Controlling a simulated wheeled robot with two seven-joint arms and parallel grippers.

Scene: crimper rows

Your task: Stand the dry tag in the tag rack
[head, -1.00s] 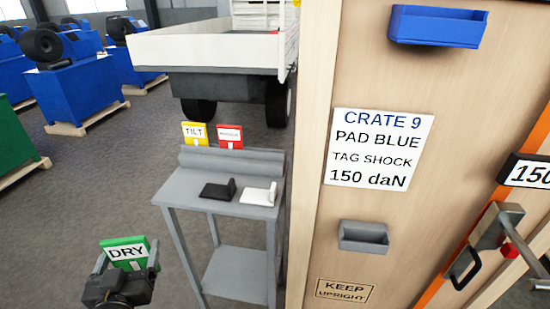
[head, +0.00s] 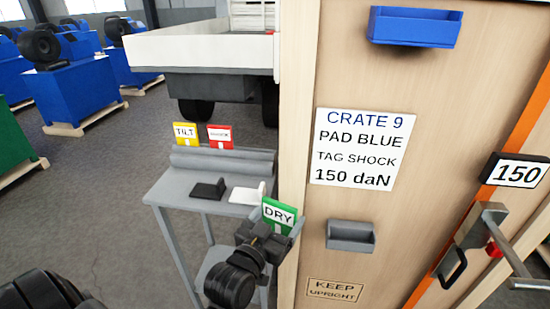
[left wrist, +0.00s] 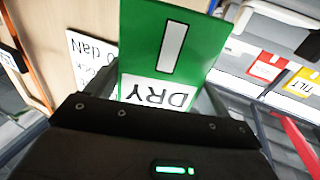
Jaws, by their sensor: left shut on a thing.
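The green DRY tag (head: 279,215) with a white label is in my left gripper (head: 264,234), which is shut on it. In the head view they show at the table's front right corner, close to the crate. The tag fills the middle of the left wrist view (left wrist: 168,45), its lettering upside down. The tag rack (head: 222,161) looks like the long grey block along the table's back. A yellow TILT tag (head: 185,134) and a red tag (head: 220,137) stand at it, upright and side by side. The DRY tag is apart from them. My right gripper is not in view.
A black piece (head: 208,189) and a white piece (head: 246,195) lie on the grey table (head: 172,190). The wooden crate (head: 300,150) rises just right of the table, with a grey bin (head: 350,236) and a blue bin (head: 415,27) on it. Floor left of the table is clear.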

